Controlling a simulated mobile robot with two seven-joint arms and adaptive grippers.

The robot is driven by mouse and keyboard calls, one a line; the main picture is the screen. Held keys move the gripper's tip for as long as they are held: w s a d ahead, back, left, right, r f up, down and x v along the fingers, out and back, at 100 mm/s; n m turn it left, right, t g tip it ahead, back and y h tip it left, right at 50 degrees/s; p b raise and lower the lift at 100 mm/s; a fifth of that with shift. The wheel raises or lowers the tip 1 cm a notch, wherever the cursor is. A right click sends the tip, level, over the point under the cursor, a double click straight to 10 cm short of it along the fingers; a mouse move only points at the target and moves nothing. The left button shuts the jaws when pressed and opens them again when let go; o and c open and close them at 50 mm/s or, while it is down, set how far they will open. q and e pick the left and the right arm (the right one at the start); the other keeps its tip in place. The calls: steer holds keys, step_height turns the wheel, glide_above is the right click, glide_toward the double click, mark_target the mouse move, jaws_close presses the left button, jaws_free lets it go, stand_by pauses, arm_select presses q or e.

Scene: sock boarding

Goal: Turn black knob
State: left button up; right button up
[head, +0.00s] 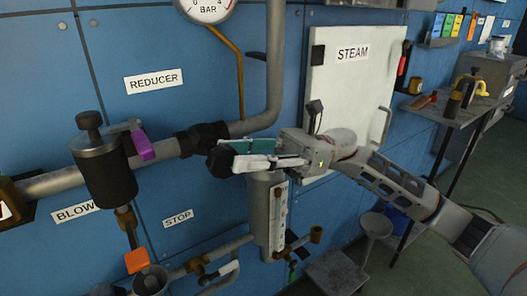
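A round black knob (219,161) shows near the middle of the head view, just below and right of a black pipe fitting (202,138). My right gripper (240,155) reaches in from the right, with its fingertips at this knob and overlapping its right side. The fingers partly hide the knob, and I cannot tell whether they grip it or only sit beside it. Another black knob (90,121) tops the dark cylinder (104,170) at the left, apart from the gripper. My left gripper is out of view.
A grey pipe (265,115) bends up behind the gripper. A purple lever (140,146) juts out by the dark cylinder. The white STEAM panel (352,85) stands behind my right arm. A cluttered bench (440,110) is at the right, with open floor beyond.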

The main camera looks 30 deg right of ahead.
steer(key=v, duration=1.1)
